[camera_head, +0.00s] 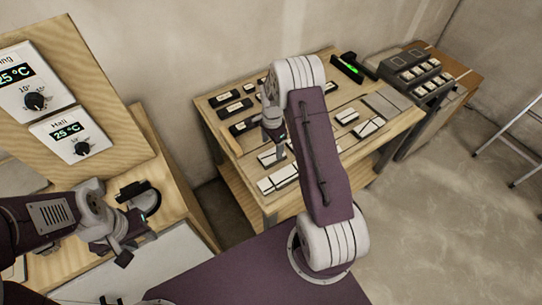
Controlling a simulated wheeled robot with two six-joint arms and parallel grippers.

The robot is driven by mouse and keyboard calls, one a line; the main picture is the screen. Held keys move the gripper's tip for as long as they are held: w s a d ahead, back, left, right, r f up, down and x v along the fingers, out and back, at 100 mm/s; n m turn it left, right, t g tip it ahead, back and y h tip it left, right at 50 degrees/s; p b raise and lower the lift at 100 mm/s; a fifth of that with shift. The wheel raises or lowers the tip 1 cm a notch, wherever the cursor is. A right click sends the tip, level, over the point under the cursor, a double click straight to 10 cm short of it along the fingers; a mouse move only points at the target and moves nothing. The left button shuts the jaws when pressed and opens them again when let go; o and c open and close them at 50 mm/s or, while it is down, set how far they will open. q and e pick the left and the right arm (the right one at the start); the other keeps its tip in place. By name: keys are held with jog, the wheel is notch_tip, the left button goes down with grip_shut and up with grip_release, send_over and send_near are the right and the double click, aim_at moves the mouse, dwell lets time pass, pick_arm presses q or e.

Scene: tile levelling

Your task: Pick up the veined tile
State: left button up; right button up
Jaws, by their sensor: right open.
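Several small white tiles lie on the light wooden workbench (235,146). One group of white tiles (278,179) is near the front edge, another white tile (267,158) lies just behind it, and more tiles (369,127) are to the right. At this size I cannot tell which tile is veined. My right gripper (280,154) points down over the bench, close above the tile behind the front group; it is open and I see nothing in it. My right arm hides part of the bench middle. My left gripper (114,254) hangs at the lower left, away from the tiles; its opening is unclear.
Dark trays (235,108) line the bench's back left. A level with a green light (350,67) lies at the back. A grey box with pale keys (416,71) stands on the right. Temperature panels (67,132) are at left, and a ladder (522,140) is at far right.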

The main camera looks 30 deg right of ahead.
aim_at(272, 155)
notch_tip(272, 155, down, 4)
jog(key=shift+s+f+p, duration=0.15)
jog(key=shift+p, duration=0.35)
jog(key=shift+f, duration=0.55)
jog(key=c, duration=1.5)
jog(key=shift+r, duration=0.15)
jog(key=shift+r, duration=0.3)
jog(key=r, duration=0.2)
jog(key=d+r+b, duration=0.1)
jog(key=shift+d+r, duration=0.15)
jog(key=shift+r, duration=0.25)
jog(key=d+r, duration=0.2)
jog(key=d, duration=0.1)
jog(key=d+r+b, duration=0.1)
jog(key=d+r, duration=0.1)
jog(key=d, duration=0.2)
jog(key=d+r, duration=0.2)
jog(key=d, duration=0.1)
jog(key=shift+s+d+r, duration=0.1)
jog(key=shift+d+r, duration=0.1)
